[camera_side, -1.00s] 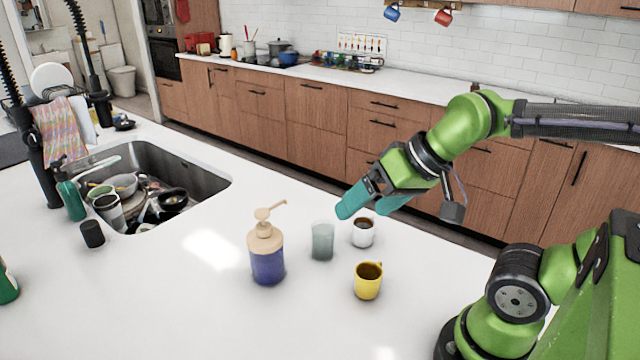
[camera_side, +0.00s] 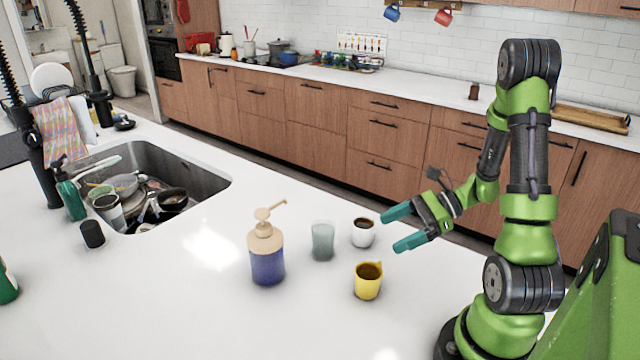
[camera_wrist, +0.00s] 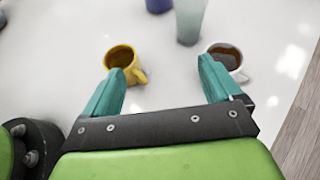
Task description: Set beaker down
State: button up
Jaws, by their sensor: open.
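The beaker (camera_side: 322,241), a frosted grey-green glass, stands upright on the white island top in the side view. It also shows at the top of the wrist view (camera_wrist: 189,20). My gripper (camera_side: 396,229) is to the right of the beaker, apart from it, with its two teal fingers spread and nothing between them. In the wrist view the open fingers (camera_wrist: 160,85) point toward the cups, with bare counter between them. Nothing hides the beaker in the side view.
A yellow mug (camera_side: 368,282) and a white cup of dark liquid (camera_side: 363,233) stand close to the beaker, near my fingers. A blue soap pump bottle (camera_side: 267,262) stands to its left. The sink (camera_side: 200,178) holds dishes.

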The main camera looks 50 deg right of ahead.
aim_at(333, 228)
jog(key=w+a+t, duration=0.1)
jog(key=w, duration=0.2)
jog(key=w+a+f+m+t, duration=0.1)
jog(key=w, duration=0.3)
jog(key=w+a+m+t, duration=0.1)
jog(key=w, duration=0.3)
jog(key=shift+w+a+f+h, duration=0.15)
jog(key=shift+w+a+h, duration=0.05)
jog(key=shift+a+h, duration=0.1)
jog(key=shift+f+x, duration=0.2)
jog(key=shift+x, duration=2.65)
jog(key=shift+s, duration=0.15)
jog(key=c, duration=1.2)
jog(key=shift+r, duration=0.15)
notch_tip(333, 228, up, 10)
jog(key=shift+f, duration=0.2)
